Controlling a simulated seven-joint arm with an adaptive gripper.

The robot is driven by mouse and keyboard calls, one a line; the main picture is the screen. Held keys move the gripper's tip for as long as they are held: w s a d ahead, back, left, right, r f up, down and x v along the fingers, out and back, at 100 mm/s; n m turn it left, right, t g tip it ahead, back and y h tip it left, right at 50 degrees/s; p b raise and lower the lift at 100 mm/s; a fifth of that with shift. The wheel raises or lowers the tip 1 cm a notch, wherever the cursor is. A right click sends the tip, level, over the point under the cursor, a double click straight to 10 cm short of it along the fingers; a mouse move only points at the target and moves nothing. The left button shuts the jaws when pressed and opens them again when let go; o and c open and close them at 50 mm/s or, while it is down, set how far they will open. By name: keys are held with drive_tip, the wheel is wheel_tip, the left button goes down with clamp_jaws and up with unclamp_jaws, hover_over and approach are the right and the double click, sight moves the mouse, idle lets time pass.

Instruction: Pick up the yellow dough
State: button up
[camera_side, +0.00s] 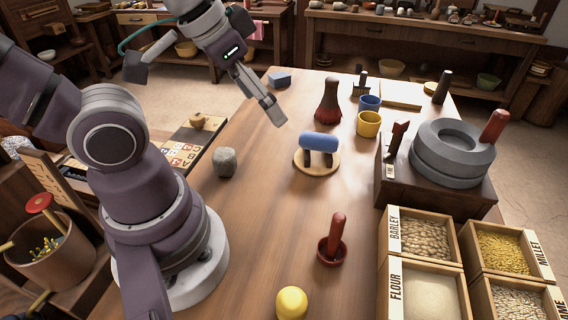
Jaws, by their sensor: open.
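A smooth yellow ball (291,303), which looks like the yellow dough, rests on the wooden table (262,220) at the bottom middle of the picture. Its lower edge is close to the picture's bottom border. My gripper (273,112) is at the upper middle, above the far left part of the table, pointing down and to the right. It is open and empty, far from the yellow ball. Nothing covers the ball in this view.
A red pestle in a dish (331,250) stands behind the ball. A blue roller on a round board (319,144), a grey stone (225,162) and a yellow cup (369,124) stand farther back. Grain boxes (424,290) and a quern (452,152) fill the right. Table left of the ball is clear.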

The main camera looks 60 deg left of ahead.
drive_tip(key=m+g, duration=0.5)
drive_tip(key=m, duration=1.2)
hover_over(291, 296)
drive_tip(key=f, duration=0.9)
drive_tip(key=shift+a+f, duration=0.2)
drive_tip(key=shift+a, duration=0.1)
drive_tip(key=shift+m+g, duration=0.3)
drive_tip(key=shift+m, duration=0.2)
drive_tip(key=f, duration=1)
drive_tip(key=shift+d+f, duration=0.25)
drive_tip(key=shift+f, duration=0.15)
drive_tip(key=c, duration=1.2)
